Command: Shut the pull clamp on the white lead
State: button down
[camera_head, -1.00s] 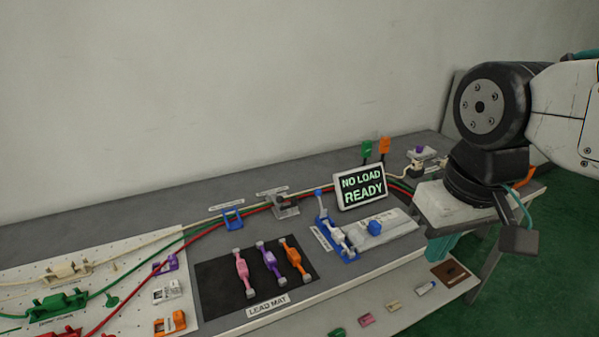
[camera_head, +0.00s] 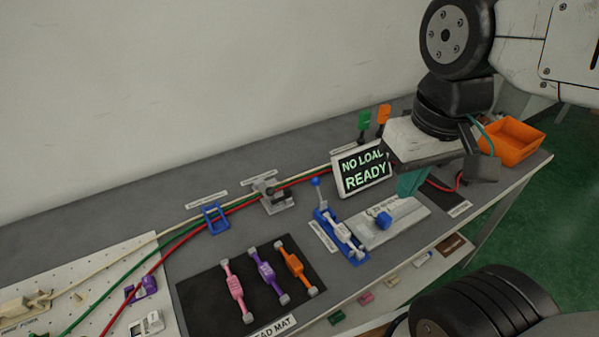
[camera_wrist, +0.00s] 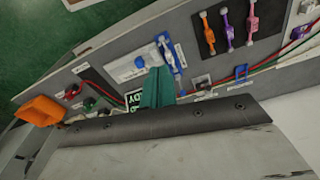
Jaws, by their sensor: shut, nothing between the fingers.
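A blue clamp fixture (camera_head: 337,235) stands on the grey bench with a white lead (camera_head: 342,232) lying in it. Its lever, with a blue ball end (camera_head: 315,182), sticks up at the far end. The fixture also shows in the wrist view (camera_wrist: 177,62), just beyond my fingertips. My gripper (camera_head: 408,186) has teal fingers. It is shut and empty, above the bench to the right of the fixture and in front of the display's right edge. In the wrist view my fingers (camera_wrist: 158,85) hide part of the bench between fixture and display.
A display (camera_head: 362,170) reading NO LOAD READY stands behind the fixture. A grey plate with a blue knob (camera_head: 383,220) is just right of it. A mat (camera_head: 205,290) holds pink, purple and orange leads. A grey clamp (camera_head: 276,198) and an orange bin (camera_head: 512,140) flank the back.

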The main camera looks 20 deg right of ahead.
jog(key=w+a+r+g, duration=0.1)
jog(key=w+r, duration=0.1)
jog(key=w, duration=0.6)
jog(key=g+h, duration=0.2)
jog(key=h, duration=0.1)
send_over(318, 192)
jog(key=a, duration=0.5)
notch_tip(318, 192, down, 5)
jog(key=w+a+f+h, duration=0.1)
jog(key=w+a+f, duration=0.4)
jog(key=w+f, duration=0.2)
jog(key=shift+a+f+m+g, duration=0.25)
jog(key=shift+a+m+g, duration=0.05)
jog(key=shift+a, duration=0.05)
jog(key=x, duration=1)
jog(key=shift+s+d, duration=0.1)
jog(key=shift+d, duration=0.05)
jog(key=shift+s+d+r, duration=0.1)
jog(key=shift+s+d, duration=0.15)
jog(key=shift+d, duration=0.35)
jog(key=shift+s+d+r, duration=0.1)
jog(key=shift+s+d, duration=0.15)
jog(key=shift+d, duration=0.35)
jog(key=shift+s+d+r, duration=0.1)
jog(key=shift+s+d, duration=0.15)
jog(key=shift+d, duration=0.35)
jog(key=shift+s+r, duration=0.1)
